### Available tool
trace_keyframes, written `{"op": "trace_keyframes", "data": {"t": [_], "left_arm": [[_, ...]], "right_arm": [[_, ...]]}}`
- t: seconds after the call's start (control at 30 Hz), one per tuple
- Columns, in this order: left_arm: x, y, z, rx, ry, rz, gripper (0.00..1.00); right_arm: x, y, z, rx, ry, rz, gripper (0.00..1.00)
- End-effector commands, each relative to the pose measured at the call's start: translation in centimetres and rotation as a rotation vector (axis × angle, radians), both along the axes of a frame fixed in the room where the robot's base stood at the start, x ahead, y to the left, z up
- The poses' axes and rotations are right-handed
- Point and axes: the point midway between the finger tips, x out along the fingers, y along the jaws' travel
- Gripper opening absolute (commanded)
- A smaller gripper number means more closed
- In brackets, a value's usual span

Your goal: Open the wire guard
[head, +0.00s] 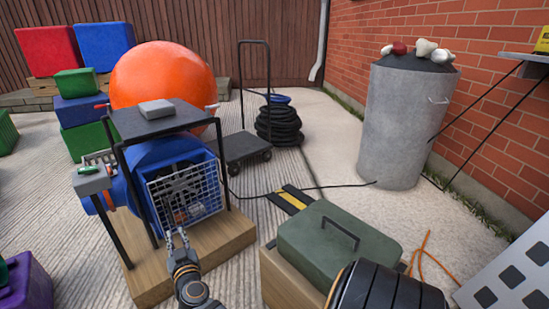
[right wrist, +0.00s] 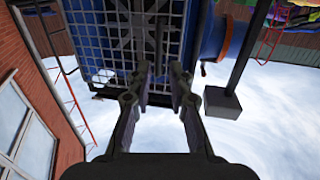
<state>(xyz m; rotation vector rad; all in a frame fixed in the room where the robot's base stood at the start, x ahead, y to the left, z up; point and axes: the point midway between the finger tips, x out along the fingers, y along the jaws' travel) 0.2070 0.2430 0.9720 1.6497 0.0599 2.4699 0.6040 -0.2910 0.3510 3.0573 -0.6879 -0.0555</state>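The wire guard (head: 200,190) is a pale square mesh across the front of the blue blower (head: 160,155), which sits in a black frame. The guard looks closed over the front. It also fills the upper left of the right wrist view (right wrist: 95,45). My right gripper (head: 178,236) is just in front of the guard's lower left part, fingers pointing at it. In the right wrist view its two fingers (right wrist: 160,72) are apart, with a dark bar (right wrist: 160,40) beyond the gap. I cannot tell whether they touch anything. My left gripper is not in view.
The blower stands on a wooden base (head: 235,230). A grey box (head: 90,181) is on its left side. A green case (head: 330,240) stands at the right. A hand truck (head: 247,147) and an orange ball (head: 165,75) are behind. A black cable (head: 320,187) crosses the ground.

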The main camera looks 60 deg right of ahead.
Motion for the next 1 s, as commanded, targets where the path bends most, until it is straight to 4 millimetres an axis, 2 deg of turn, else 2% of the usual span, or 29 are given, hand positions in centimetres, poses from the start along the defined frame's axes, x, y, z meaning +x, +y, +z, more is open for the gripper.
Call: {"op": "trace_keyframes", "data": {"t": [0.03, 0.27, 0.47, 0.77, 1.0], "left_arm": [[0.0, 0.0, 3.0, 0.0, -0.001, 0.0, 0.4], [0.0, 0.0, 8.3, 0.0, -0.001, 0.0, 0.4], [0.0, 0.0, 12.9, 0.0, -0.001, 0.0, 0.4], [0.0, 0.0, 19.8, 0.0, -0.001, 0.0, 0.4], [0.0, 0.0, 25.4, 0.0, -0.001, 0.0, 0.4]], "right_arm": [[0.0, 0.1, 1.3, -0.001, 0.038, 0.01, 0.2], [-1.1, 0.7, -1.0, 0.005, 0.208, 0.057, 0.2], [-3.1, 1.2, -2.8, 0.015, 0.348, 0.096, 0.2], [-7.4, 1.9, -4.7, 0.035, 0.547, 0.152, 0.2], [-11.9, 2.2, -5.6, 0.055, 0.698, 0.195, 0.2]]}}
